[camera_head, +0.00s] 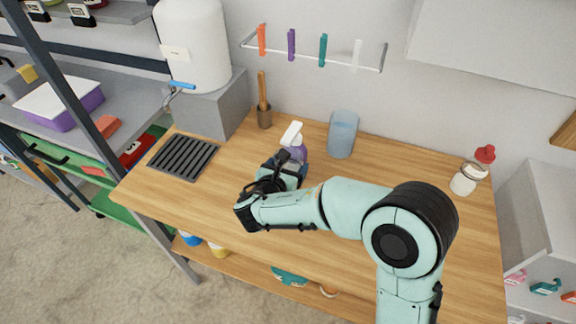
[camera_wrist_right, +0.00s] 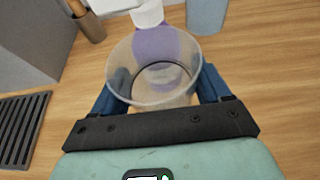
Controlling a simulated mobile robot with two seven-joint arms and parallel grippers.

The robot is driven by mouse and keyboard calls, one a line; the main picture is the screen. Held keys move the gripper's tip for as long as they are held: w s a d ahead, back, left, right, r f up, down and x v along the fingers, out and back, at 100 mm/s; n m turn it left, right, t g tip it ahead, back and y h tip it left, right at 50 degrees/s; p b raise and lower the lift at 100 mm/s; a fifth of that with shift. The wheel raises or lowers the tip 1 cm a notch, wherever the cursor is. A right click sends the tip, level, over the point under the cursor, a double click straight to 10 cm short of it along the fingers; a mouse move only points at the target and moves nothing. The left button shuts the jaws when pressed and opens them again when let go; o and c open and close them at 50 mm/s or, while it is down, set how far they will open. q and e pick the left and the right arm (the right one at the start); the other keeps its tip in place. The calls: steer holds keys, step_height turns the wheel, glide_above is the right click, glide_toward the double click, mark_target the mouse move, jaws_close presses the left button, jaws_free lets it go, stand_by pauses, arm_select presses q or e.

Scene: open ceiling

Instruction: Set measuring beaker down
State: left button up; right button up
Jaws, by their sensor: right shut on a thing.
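The measuring beaker (camera_wrist_right: 155,72) is a clear, see-through cup with an open round rim. In the right wrist view it stands between the two blue fingers of my right gripper (camera_wrist_right: 158,95), which is shut on it. In the head view my right gripper (camera_head: 289,172) is low over the wooden counter, in front of the spray bottle, and my gripper and arm hide most of the beaker. I cannot tell whether the beaker's base touches the counter. My left gripper is not in view.
A purple spray bottle with a white head (camera_head: 298,147) stands just behind the beaker. A blue translucent container (camera_head: 342,135) is right of it, and a brown utensil cup (camera_head: 264,117) behind left. A dark drain grate (camera_head: 183,156) lies left.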

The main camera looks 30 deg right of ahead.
steer(key=shift+f+b, duration=0.35)
steer(key=shift+f, duration=0.15)
steer(key=o, duration=1)
steer(key=shift+r, duration=0.2)
steer(key=shift+s+a+r+p, duration=0.25)
steer(key=shift+a+r+p, duration=0.1)
steer(key=shift+r+p, duration=0.3)
steer(key=v, duration=1.1)
steer(key=shift+s, duration=0.1)
